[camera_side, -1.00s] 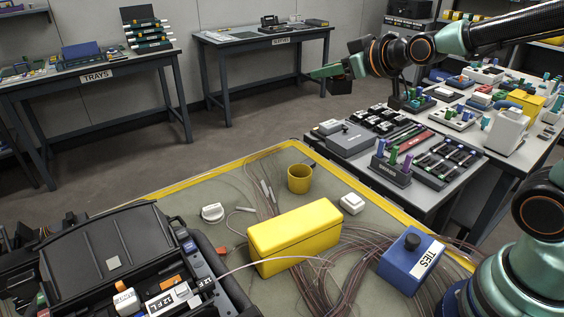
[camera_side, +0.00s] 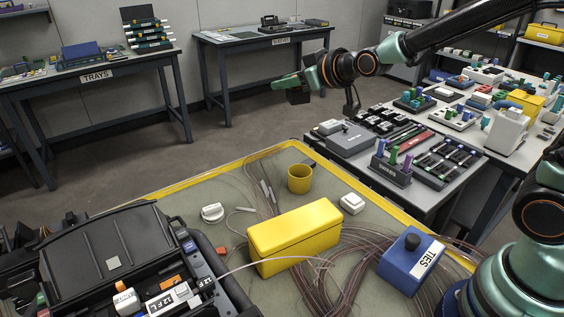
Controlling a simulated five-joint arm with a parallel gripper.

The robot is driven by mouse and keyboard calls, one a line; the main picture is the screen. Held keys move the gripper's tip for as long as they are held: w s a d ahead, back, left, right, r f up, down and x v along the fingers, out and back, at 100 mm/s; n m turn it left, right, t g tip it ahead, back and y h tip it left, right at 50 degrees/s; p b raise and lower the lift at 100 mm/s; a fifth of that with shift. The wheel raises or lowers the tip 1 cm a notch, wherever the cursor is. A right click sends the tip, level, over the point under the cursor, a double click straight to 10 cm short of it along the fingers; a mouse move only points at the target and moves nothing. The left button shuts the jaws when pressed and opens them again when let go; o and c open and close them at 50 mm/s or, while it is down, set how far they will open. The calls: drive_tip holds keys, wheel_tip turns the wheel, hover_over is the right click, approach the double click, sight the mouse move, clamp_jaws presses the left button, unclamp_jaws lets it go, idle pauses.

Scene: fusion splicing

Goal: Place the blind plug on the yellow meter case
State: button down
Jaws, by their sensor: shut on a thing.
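The yellow meter case (camera_side: 295,237) is a long yellow box with a closed top, lying on the grey-green mat in the middle foreground. My gripper (camera_side: 289,86) is high up, behind and above the mat, well away from the case. Its green finger points left. A small dark block (camera_side: 298,97) shows right below the finger and seems held in the jaws; I take it to be the blind plug. Its shape and the grip on it are too small to tell clearly.
A yellow cup (camera_side: 300,179), a white box (camera_side: 352,203) and a white round cap (camera_side: 212,213) stand around the case. Loose fibres cross the mat (camera_side: 190,195).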

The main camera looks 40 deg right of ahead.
drive_tip(key=n+y, duration=0.2)
hover_over(248, 194)
wheel_tip(248, 194, down, 8)
drive_tip(key=shift+r, duration=0.1)
drive_tip(key=shift+m, duration=0.3)
wheel_tip(248, 194, down, 20)
drive_tip(key=shift+r, duration=0.25)
drive_tip(key=shift+f, duration=0.2)
drive_tip(key=c, duration=0.6)
unclamp_jaws()
drive_tip(key=shift+c, duration=0.2)
